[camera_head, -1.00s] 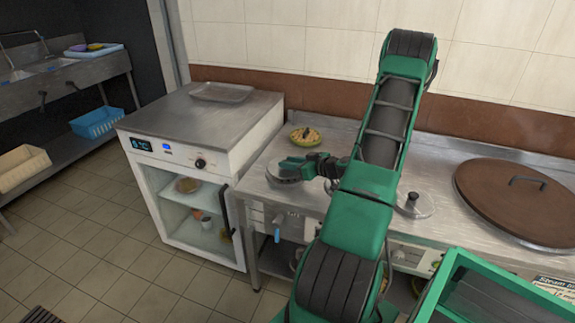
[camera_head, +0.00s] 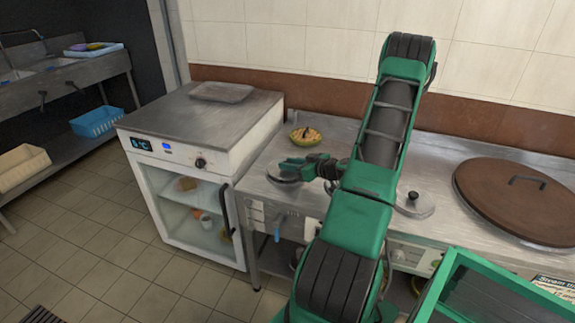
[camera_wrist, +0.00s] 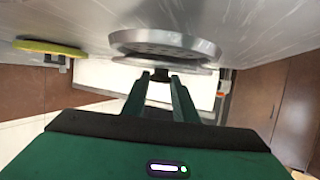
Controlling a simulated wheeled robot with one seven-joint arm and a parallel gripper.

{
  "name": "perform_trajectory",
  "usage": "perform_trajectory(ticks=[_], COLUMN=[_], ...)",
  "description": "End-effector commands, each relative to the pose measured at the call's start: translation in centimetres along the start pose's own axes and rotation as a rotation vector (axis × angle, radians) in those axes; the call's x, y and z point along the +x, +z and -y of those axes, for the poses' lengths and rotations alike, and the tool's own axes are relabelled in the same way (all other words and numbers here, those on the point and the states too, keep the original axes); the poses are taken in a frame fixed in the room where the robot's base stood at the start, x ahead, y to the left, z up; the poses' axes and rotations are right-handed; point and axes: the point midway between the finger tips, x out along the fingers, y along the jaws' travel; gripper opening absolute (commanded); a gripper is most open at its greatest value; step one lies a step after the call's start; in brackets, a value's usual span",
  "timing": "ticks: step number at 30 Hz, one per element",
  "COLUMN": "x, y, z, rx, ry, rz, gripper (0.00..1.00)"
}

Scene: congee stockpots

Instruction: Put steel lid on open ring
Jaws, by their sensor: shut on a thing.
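My gripper (camera_head: 322,165) is shut on the dark knob (camera_wrist: 158,75) of the steel lid (camera_wrist: 150,62), which also shows in the head view at the left of the steel counter. In the wrist view, which looks upside down, a round grey metal ring (camera_wrist: 165,40) with a slotted centre lies between the lid and the counter. The lid is at the ring and roughly in line with it. I cannot tell whether they touch. In the head view my gripper and arm hide part of the lid and the ring.
Another steel lid (camera_head: 415,205) with a dark knob lies right of my arm. A large brown lid (camera_head: 518,203) covers the right of the counter (camera_head: 340,130). A white cabinet (camera_head: 200,150) stands left.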

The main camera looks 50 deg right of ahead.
Motion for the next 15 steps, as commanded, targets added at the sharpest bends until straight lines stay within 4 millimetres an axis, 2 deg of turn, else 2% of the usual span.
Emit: perform_trajectory(ticks=[15], x=[0.25], y=[0.7], z=[-0.01], rx=[-0.001], ry=[0.0], rz=[0.0], gripper=[0.02])
